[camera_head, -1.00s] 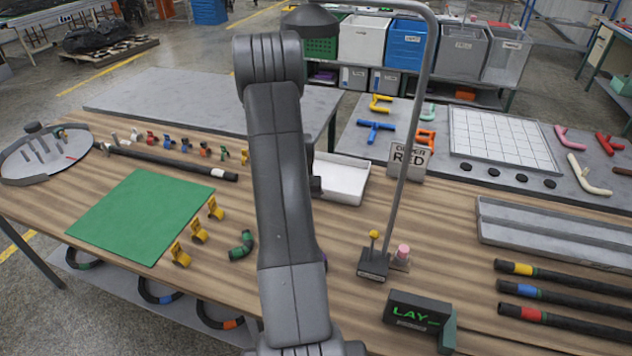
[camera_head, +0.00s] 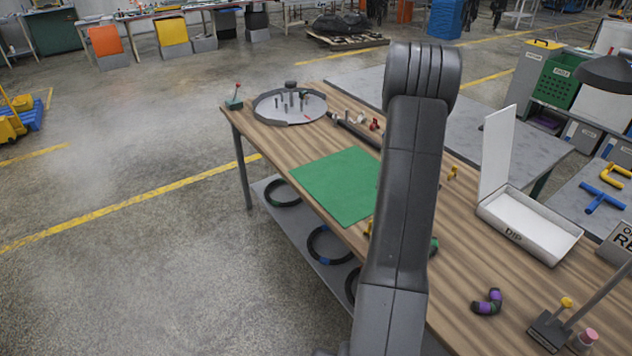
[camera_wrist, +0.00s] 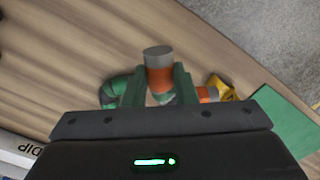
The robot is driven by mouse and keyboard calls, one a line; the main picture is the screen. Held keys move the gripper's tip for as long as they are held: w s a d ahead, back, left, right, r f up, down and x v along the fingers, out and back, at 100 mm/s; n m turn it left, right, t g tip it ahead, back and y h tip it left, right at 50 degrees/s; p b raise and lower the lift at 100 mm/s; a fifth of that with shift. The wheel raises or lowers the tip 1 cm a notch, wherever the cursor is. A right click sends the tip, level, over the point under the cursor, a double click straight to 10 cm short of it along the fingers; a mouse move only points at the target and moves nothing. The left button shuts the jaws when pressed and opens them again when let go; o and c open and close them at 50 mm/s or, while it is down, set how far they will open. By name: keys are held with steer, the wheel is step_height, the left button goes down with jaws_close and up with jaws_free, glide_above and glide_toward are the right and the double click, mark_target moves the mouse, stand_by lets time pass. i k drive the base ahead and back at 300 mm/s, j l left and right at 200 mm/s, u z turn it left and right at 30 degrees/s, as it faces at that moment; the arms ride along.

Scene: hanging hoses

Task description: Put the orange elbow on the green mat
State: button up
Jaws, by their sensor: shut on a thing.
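In the wrist view the orange elbow (camera_wrist: 160,78) has grey ends and sits between the fingers of my gripper (camera_wrist: 160,92), which is shut on it. One grey end points up in the picture and an orange arm of it shows to the right of the fingers. The wood table lies beneath it. The green mat (camera_head: 338,185) lies flat on the table in the head view, left of my arm, with no object on its visible part. Its corner shows at the right of the wrist view (camera_wrist: 290,118). In the head view my arm hides the gripper and elbow.
A green elbow (camera_wrist: 115,90) shows beside the held elbow in the wrist view, with a yellow piece (camera_wrist: 220,88) to the right. A purple elbow (camera_head: 487,302) and a white DIP tray (camera_head: 530,225) stand right of my arm. A round tray (camera_head: 290,105) stands behind the mat.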

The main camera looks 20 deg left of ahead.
mark_target(346, 183)
steer(key=i+j+u, duration=0.15)
steer(key=j, duration=0.15)
steer(key=i+j+u, duration=0.3)
steer(key=i+j, duration=0.15)
steer(key=i, duration=0.15)
steer(key=i+j+u, duration=0.1)
steer(key=i, duration=0.35)
steer(key=j, duration=0.1)
